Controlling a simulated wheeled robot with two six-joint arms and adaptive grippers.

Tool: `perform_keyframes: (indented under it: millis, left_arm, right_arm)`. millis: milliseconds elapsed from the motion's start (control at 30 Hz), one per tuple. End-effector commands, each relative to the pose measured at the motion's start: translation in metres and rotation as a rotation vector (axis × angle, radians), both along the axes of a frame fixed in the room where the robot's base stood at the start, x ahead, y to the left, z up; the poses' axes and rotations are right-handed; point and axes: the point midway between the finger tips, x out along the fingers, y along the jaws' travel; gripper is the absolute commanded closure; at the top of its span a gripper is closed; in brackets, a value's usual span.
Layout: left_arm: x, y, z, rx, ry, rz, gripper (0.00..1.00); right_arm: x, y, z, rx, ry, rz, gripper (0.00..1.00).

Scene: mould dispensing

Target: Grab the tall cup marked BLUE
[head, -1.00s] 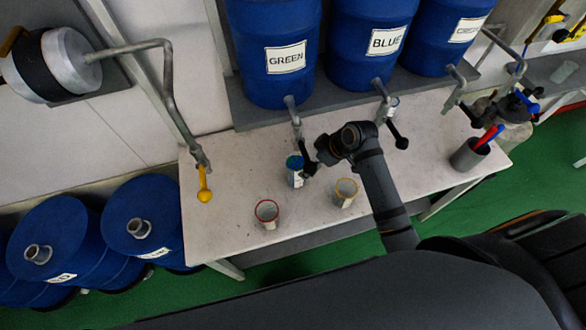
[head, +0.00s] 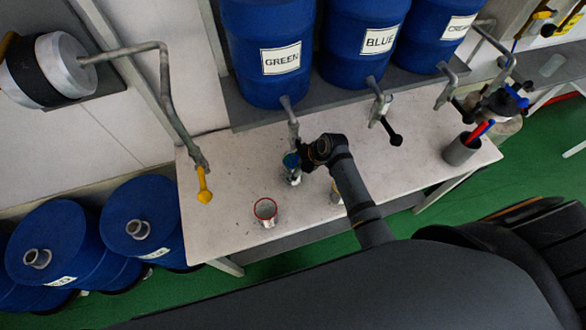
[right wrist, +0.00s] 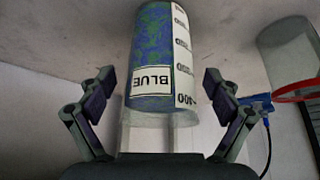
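The tall cup marked BLUE (head: 293,179) stands on the white table below the GREEN barrel, with blue-green content at its top. In the right wrist view the cup (right wrist: 152,50) shows its BLUE label and measuring marks, between the two fingers. My right gripper (right wrist: 160,90) is open around the cup, with a gap visible on each side. In the head view my right gripper (head: 301,160) is right beside the cup and partly covers it. My left gripper is not in view.
A red-rimmed cup (head: 265,212) stands front left of the BLUE cup. A yellow-rimmed cup (head: 335,197) is mostly hidden behind my arm. Barrel taps (head: 292,115) hang over the table. A grey holder (head: 461,151) stands at the right. The table's left part is clear.

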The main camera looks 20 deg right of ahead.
Motion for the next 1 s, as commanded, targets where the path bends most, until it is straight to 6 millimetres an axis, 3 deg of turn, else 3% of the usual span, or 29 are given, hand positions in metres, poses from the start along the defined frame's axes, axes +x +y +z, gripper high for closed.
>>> perform_keyframes:
  millis: [67,533,1000]
  left_arm:
    - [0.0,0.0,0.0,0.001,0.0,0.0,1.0]
    - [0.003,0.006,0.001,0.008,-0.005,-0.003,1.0]
    - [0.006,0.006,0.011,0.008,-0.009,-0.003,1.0]
  right_arm:
    - [0.0,0.0,0.0,0.0,0.0,0.0,0.26]
    - [0.0,0.0,0.0,0.001,0.001,0.0,0.89]
    - [0.005,-0.001,0.009,0.002,-0.002,-0.009,0.89]
